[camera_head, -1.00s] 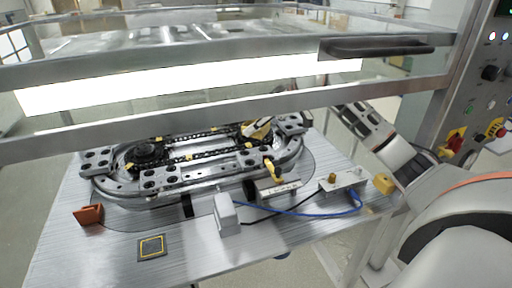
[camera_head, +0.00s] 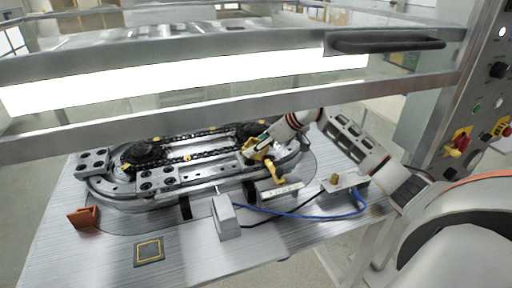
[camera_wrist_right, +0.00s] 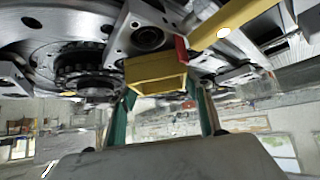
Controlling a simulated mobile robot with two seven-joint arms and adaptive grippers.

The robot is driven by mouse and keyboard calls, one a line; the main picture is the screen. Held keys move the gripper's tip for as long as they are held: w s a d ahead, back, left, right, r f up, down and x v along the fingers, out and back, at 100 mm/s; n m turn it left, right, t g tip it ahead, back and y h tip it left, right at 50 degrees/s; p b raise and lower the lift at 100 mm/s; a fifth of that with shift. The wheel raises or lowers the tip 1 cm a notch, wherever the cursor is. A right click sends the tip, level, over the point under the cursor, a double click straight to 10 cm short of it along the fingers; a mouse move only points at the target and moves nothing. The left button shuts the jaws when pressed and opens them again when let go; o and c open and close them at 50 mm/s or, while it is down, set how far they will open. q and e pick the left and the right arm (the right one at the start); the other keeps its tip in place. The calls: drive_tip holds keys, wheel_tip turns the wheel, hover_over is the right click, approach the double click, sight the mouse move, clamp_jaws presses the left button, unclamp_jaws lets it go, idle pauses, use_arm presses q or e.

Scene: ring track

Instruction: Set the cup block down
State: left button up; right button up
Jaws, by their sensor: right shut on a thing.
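The cup block (camera_wrist_right: 157,76) is a yellow, hollow-ended block in the right wrist view. It sits between the two teal fingers of my right gripper (camera_wrist_right: 163,108), which is shut on it. In the head view, my right gripper (camera_head: 257,148) is low over the right part of the oval ring track (camera_head: 165,185), with yellow showing at its fingers. Whether the block touches the track is hard to tell. In the wrist view, metal track parts and a dark sprocket (camera_wrist_right: 90,70) are close above and left of the block. My left gripper is not in view.
A metal guard frame with a black handle (camera_head: 385,43) crosses above the table. An orange bracket (camera_head: 84,217), a dark yellow-outlined square (camera_head: 149,252), a white block (camera_head: 226,217) and a cabled grey box (camera_head: 345,186) surround the track. The front left table is mostly clear.

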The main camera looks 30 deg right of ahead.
drive_tip(key=shift+f, duration=0.2)
drive_tip(key=o, duration=1.1)
drive_tip(key=shift+f, duration=0.1)
drive_tip(key=v, duration=1.2)
drive_tip(key=shift+p, duration=0.3)
